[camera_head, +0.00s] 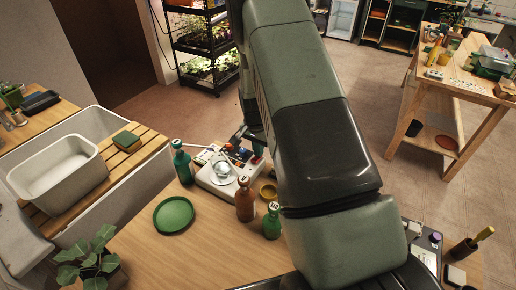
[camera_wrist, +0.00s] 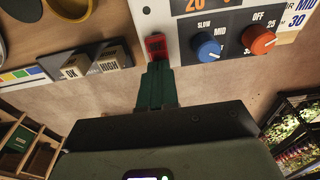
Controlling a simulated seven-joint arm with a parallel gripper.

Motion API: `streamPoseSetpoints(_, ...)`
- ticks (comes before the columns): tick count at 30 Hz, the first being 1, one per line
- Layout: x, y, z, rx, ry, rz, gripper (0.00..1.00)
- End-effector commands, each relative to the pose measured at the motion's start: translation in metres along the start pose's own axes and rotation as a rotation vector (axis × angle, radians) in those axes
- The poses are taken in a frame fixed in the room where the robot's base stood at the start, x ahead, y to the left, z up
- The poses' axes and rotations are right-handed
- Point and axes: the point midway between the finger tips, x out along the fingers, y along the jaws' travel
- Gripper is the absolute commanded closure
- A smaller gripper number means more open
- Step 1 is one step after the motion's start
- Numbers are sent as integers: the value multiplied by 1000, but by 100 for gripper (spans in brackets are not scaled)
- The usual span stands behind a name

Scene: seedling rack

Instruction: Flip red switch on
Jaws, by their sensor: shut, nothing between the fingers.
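The red switch (camera_wrist: 156,47) sits on the edge of a white device's control panel (camera_wrist: 178,12) in the wrist view. My gripper (camera_wrist: 157,70) is shut and empty, with its green fingertips right at the lower edge of the switch. I cannot tell whether the fingertips touch it. The switch's on or off position is not clear. In the head view the white device (camera_head: 218,182) stands on the wooden table, and my arm hides part of it. My gripper (camera_head: 244,134) shows at the device's far side.
A blue knob (camera_wrist: 207,46) and an orange knob (camera_wrist: 258,40) sit right of the switch. Blocks marked OK (camera_wrist: 75,68) and HIGH (camera_wrist: 108,60) are at its left. Green (camera_head: 181,162) and brown (camera_head: 245,200) bottles stand close to the device. A green plate (camera_head: 173,215) lies nearby.

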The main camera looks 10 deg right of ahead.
Motion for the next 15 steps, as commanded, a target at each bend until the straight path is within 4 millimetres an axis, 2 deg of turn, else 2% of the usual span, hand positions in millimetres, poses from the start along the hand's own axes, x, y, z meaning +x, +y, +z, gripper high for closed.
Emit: streamPoseSetpoints(15, 0, 0, 10, -1, -16, 3, 100)
